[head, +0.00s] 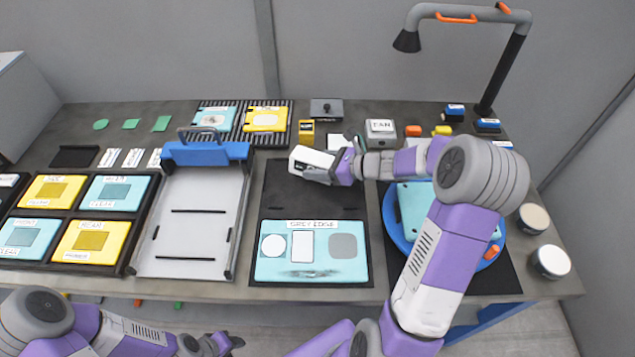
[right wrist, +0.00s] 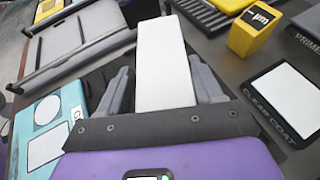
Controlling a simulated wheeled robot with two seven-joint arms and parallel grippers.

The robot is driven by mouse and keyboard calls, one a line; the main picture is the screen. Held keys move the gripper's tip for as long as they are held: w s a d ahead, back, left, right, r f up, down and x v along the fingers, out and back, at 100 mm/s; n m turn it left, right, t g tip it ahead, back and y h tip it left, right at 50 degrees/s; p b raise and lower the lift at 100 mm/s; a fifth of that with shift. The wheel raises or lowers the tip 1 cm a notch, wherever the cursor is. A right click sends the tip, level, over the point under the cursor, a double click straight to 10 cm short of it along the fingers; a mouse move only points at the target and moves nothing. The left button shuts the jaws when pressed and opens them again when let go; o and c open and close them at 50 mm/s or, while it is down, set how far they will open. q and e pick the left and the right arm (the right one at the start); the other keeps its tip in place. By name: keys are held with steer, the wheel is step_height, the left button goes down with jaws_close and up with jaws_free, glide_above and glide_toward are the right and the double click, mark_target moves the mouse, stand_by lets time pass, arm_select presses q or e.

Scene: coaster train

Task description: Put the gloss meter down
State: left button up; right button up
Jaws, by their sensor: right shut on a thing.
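The gloss meter looks to be the white block (head: 308,158) in the head view, over the far part of a dark pad (head: 315,200). My right gripper (head: 330,166) is shut on it. In the right wrist view the white block (right wrist: 165,65) stands between the two grey fingers of my right gripper (right wrist: 163,88). I cannot tell whether its underside touches the surface. My left gripper (head: 222,343) is low in the head view, in front of the bench edge, away from the meter; its jaw state is unclear.
A teal panel (head: 345,270) lies in front of the dark pad. A yellow box (head: 306,131) and a white card (head: 338,141) are close behind. A blue-clamped frame (head: 205,153) is left; a blue round tray (head: 393,222) is right, partly behind my right arm.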

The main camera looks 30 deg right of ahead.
mark_target(318, 185)
steer(key=shift+f+b, duration=0.7)
steer(key=shift+f, duration=1.85)
steer(key=shift+f, duration=0.2)
steer(key=o, duration=1.5)
steer(key=shift+c, duration=0.2)
steer(key=shift+r, duration=0.15)
steer(key=shift+s+d+r, duration=0.15)
steer(key=shift+r, duration=0.05)
steer(key=p+v, duration=0.2)
steer(key=v, duration=0.9)
steer(key=shift+s+d+r, duration=0.1)
steer(key=shift+s+d, duration=0.05)
steer(key=shift+s, duration=0.1)
